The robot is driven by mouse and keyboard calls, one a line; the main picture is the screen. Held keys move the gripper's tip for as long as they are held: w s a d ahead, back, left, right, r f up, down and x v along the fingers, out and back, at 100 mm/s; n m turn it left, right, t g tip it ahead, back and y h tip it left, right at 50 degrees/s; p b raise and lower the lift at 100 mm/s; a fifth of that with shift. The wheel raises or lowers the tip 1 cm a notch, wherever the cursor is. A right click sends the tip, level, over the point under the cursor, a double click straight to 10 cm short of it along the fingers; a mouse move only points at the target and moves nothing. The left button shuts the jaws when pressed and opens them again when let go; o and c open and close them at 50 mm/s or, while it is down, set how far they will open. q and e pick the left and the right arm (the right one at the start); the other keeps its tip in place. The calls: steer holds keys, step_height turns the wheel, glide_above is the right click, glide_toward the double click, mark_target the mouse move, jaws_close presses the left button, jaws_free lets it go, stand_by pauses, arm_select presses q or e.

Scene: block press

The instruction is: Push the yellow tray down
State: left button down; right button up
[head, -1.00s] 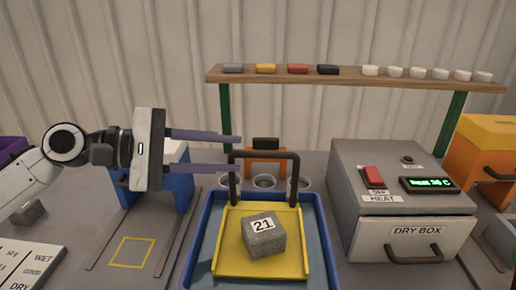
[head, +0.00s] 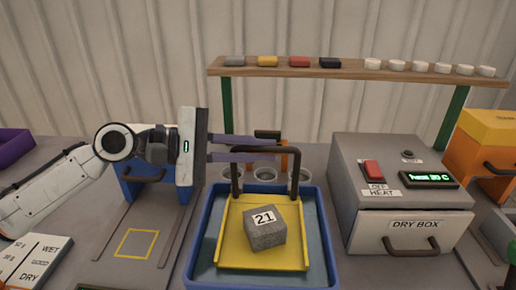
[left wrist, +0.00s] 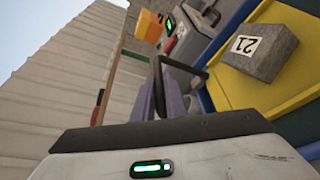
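The yellow tray (head: 227,240) stands inside a blue basin (head: 200,235) and carries a grey block (head: 265,232) labelled 21. A dark arched handle (head: 298,165) rises at the tray's back. My left gripper (head: 272,149) reaches in from the left at the handle's top bar. Its two purple-grey fingers lie one on each side of the bar, close together, with no clear gap around it. In the left wrist view the fingers (left wrist: 160,97) meet the handle (left wrist: 184,65), and the yellow tray (left wrist: 235,90) and block (left wrist: 260,52) show at upper right. My right gripper is out of view.
A grey dry box (head: 400,210) with a red switch stands right of the basin. Several cups (head: 265,174) stand behind the handle. A wooden shelf (head: 350,68) with coloured blocks and white discs crosses the back.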

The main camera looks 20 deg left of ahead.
arm_select(q)
step_height(320, 180, down, 4)
steer(key=shift+f+b, duration=0.1)
steer(key=shift+b, duration=0.4)
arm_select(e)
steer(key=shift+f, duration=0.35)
arm_select(q)
steer(key=c, duration=1.8)
jaws_free()
steer(key=shift+r, duration=0.2)
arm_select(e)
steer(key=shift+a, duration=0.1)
arm_select(q)
steer(key=shift+b+v, duration=1.25)
steer(key=shift+v, duration=3.9)
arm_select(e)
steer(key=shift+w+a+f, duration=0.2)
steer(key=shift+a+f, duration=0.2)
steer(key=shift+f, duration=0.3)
